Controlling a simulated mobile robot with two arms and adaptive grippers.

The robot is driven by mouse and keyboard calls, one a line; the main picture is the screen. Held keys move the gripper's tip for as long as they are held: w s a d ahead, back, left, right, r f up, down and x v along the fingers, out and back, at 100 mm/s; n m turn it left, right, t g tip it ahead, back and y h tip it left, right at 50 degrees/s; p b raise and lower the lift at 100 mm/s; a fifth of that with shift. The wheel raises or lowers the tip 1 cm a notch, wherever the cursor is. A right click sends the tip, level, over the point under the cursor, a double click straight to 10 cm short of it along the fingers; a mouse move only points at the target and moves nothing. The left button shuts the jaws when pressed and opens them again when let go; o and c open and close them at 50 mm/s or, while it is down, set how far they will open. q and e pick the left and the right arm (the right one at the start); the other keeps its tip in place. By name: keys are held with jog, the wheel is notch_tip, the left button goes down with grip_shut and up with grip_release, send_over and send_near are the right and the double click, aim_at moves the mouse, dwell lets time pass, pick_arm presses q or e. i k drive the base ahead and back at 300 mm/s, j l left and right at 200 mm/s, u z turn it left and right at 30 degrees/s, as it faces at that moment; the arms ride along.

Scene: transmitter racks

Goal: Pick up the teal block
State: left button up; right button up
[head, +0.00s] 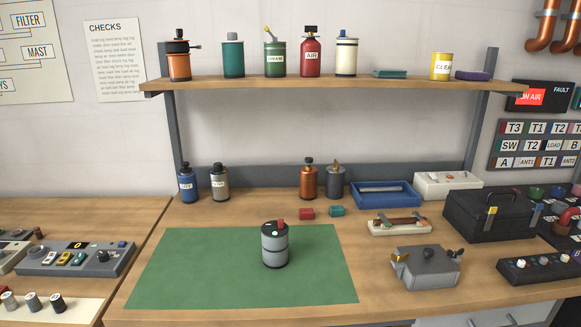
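A small teal block (337,211) lies on the wooden bench top, towards the back and right of the middle. A similar small red block (307,214) lies just to its left, with a narrow gap between them. Neither of my grippers is in the head view. Nothing covers the teal block.
A green mat (180,268) with a grey canister (274,246) lies in front. A blue tray (362,201) stands right of the block; a copper bottle (308,180) and grey bottle (336,182) stand behind. A grey box (428,268) and black toolbox (480,218) are right. A shelf (350,84) overhangs the back.

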aim_at(339, 209)
jog(key=i+j+z, duration=0.75)
